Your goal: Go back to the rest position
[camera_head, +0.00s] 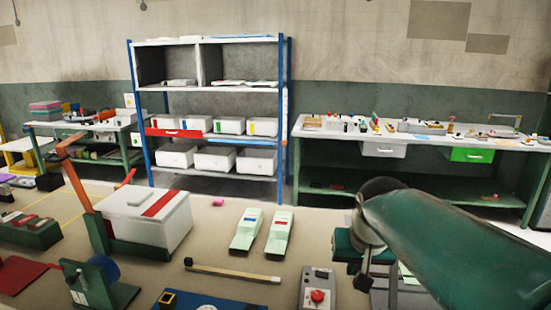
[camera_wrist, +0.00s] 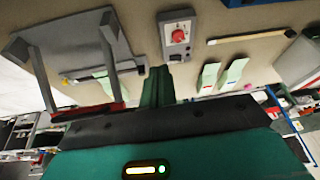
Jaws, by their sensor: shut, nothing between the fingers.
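My gripper (camera_head: 363,272) hangs below my green arm at the right of the head view, above the near table (camera_head: 225,225). In the wrist view its fingers (camera_wrist: 159,72) are together with nothing between them. A grey control box with a red knob (camera_head: 317,289) lies just left of the gripper in the head view. It also shows beyond the fingertips in the wrist view (camera_wrist: 177,37). The gripper looks apart from it. Part of the table behind my arm is hidden.
A white box with a red stripe (camera_head: 148,217), two pale green devices (camera_head: 262,232) and a wooden rod (camera_head: 235,273) are on the table. A grey frame (camera_wrist: 75,45) is close left of my fingers. Shelves (camera_head: 215,110) and a workbench (camera_head: 415,137) stand behind.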

